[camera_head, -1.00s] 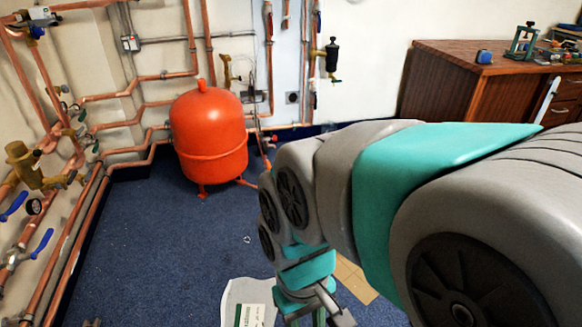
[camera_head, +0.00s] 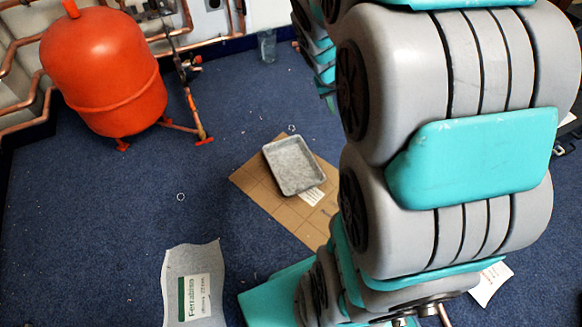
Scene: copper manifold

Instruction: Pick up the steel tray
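The steel tray (camera_head: 294,166) is a shallow grey rectangular pan with a raised rim. It lies on a flat piece of brown cardboard (camera_head: 254,190) on the blue floor, near the middle of the head view, and looks empty. My arm fills the right side of the view, to the right of the tray and apart from it in the picture. Metal parts at the bottom edge may belong to my gripper, but its fingers cannot be made out.
A red tank (camera_head: 105,75) stands on legs at upper left, with copper pipes (camera_head: 25,125) along the wall. A printed sheet (camera_head: 193,285) lies at lower left. A white paper (camera_head: 491,283) lies at lower right. The blue carpet (camera_head: 100,230) at left is mostly clear.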

